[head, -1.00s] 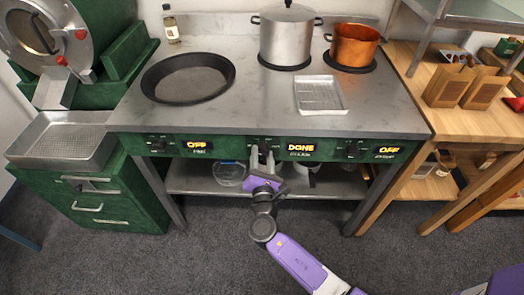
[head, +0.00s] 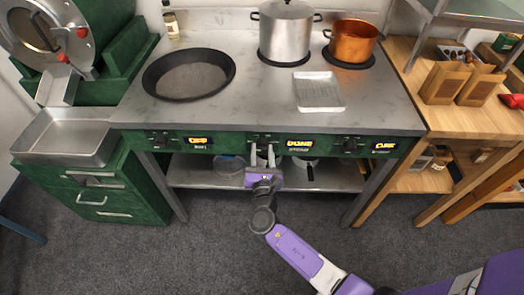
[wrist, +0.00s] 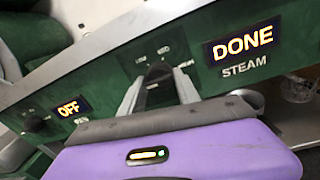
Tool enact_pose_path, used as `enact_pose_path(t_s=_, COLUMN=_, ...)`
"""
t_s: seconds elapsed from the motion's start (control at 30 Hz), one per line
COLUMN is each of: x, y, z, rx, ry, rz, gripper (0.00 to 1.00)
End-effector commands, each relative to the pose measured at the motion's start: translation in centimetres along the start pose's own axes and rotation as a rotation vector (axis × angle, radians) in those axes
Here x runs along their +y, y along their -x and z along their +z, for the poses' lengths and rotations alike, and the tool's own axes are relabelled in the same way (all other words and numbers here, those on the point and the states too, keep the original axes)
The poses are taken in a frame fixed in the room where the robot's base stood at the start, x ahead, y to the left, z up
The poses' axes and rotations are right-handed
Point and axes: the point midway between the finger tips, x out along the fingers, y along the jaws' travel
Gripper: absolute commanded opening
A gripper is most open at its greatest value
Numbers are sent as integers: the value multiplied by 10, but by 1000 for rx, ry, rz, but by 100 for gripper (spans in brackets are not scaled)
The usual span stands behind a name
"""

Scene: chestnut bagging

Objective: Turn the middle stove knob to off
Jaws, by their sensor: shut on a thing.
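The stove's green front panel (head: 225,142) carries three knobs, each with a lit display. The middle display (head: 299,143) reads DONE above the word STEAM; it also shows in the wrist view (wrist: 238,44). The middle knob (wrist: 156,77) is a dark knob below small printed settings. My gripper (head: 263,154) is at the panel, its two fingers on either side of this knob and shut on it. In the wrist view the fingers (wrist: 158,93) hide part of the knob, so its exact pointing direction is hard to tell.
The left knob (head: 160,142) and right knob (head: 349,146) stand apart from my gripper. A lower shelf (head: 205,172) lies under the panel.

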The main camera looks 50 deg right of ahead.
Motion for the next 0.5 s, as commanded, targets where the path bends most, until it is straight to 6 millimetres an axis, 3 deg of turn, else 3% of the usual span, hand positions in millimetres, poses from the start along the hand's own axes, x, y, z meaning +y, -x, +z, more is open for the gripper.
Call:
enact_pose_path(t_s=0.13, x=-4, y=2, z=-4, rx=7, ry=5, rz=-4, gripper=0)
enact_pose_path(t_s=0.17, x=-4, y=2, z=-4, rx=6, ry=5, rz=-4, gripper=44)
enact_pose_path(t_s=0.23, x=-4, y=1, z=-4, rx=5, ry=4, rz=-4, gripper=58)
enact_pose_path(t_s=0.5, x=-2, y=0, z=-1, rx=2, ry=2, rz=-2, gripper=58)
